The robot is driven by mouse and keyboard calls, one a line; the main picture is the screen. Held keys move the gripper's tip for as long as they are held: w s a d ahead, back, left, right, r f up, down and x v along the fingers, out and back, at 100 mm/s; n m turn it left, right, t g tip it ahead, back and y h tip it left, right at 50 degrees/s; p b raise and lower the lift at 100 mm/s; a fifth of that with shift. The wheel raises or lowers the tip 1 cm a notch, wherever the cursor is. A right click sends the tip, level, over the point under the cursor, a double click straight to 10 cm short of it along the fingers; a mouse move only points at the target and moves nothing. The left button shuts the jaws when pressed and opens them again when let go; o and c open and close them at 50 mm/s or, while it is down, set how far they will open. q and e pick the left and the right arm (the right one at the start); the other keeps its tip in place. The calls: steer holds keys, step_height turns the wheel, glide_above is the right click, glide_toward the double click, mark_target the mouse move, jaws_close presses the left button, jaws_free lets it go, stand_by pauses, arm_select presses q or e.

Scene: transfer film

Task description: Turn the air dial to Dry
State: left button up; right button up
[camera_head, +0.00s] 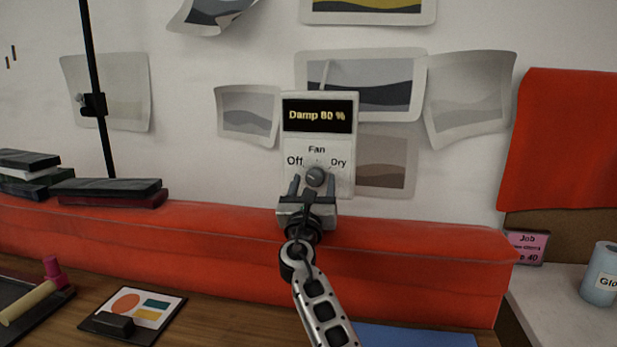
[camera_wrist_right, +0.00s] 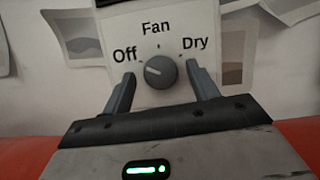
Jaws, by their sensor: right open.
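The air dial (camera_head: 314,177) is a round dark grey knob on a white wall panel (camera_head: 346,183) marked Off, Fan and Dry. In the right wrist view the knob (camera_wrist_right: 160,72) has a pale mark on its left side, toward the Off label (camera_wrist_right: 125,55). The Dry label (camera_wrist_right: 195,43) is at the upper right. The display (camera_head: 317,116) reads "Damp 60 %". My right gripper (camera_head: 313,185) is open in front of the panel, one finger on each side of the knob, with gaps visible in the right wrist view (camera_wrist_right: 163,80). My left gripper is not in view.
Prints hang on the wall around the panel. A long red padded ledge (camera_head: 420,255) runs below it. Dark boxes (camera_head: 108,190) lie on the ledge at left. A thin black pole (camera_head: 95,60) stands at left. A jar (camera_head: 600,275) stands at far right.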

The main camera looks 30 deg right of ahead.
steer(key=shift+w+d+r, duration=0.25)
steer(key=shift+w+d, duration=0.05)
steer(key=shift+w, duration=0.1)
steer(key=c, duration=1)
steer(key=shift+f, duration=0.1)
